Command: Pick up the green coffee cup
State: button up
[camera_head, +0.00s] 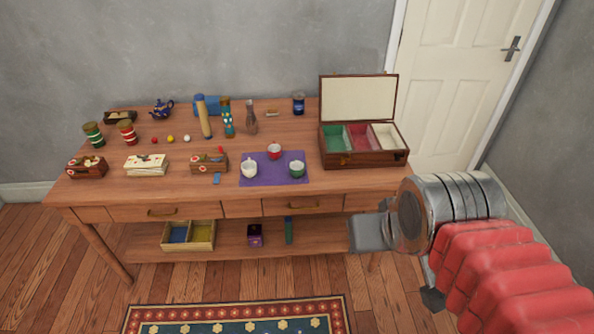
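The green coffee cup (297,169) is small, with a pale inside, and stands upright on the right part of the purple mat (262,182). A red cup (274,151) stands behind it and a white pot or jug (249,169) to its left, both on the same mat. My gripper (366,234) is at the right, in front of the table edge, apart from the cup and lower right of it in the picture. I see it from the side, and whether its fingers are open or shut does not show. Nothing shows held in it.
The wooden table (230,200) holds an open box (364,161) with green, red and white compartments, right of the mat. A small wooden box (209,164) stands left of the mat. Tall bottles (228,122) and a blue teapot (162,109) stand farther back.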

aim_at(296, 168)
jog(key=k, duration=0.65)
jog(key=u, duration=0.05)
jog(key=i, duration=0.9)
jog(key=u, duration=0.7)
jog(key=i, duration=0.75)
jog(key=u, duration=0.4)
